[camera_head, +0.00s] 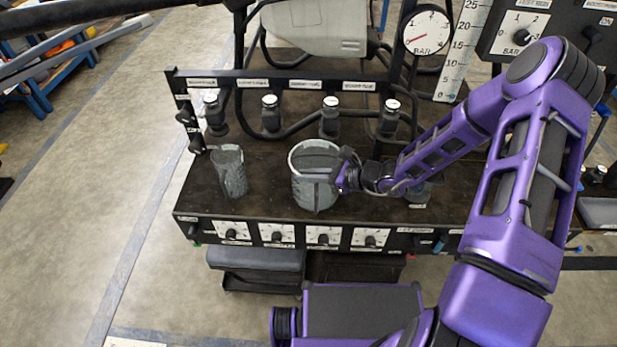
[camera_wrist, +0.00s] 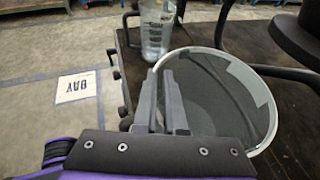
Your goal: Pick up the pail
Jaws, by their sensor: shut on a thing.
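The pail (camera_head: 312,190) is a grey, open-topped round container with a pale rim, on the dark bench top near its front edge. I cannot tell whether its base is touching the bench. My gripper (camera_head: 341,170) reaches in from the right and is shut on the pail's upper edge. In the wrist view, the pail (camera_wrist: 250,105) shows its pale rim and grey inside. My gripper's fingers (camera_wrist: 164,88) there pinch the rim, one on each side of the wall. The fingers and my arm hide part of the pail's right side.
A measuring jug (camera_head: 231,172) stands left of the pail, and shows in the wrist view as a clear marked jug (camera_wrist: 157,28). The bench top between jug and pail is clear.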

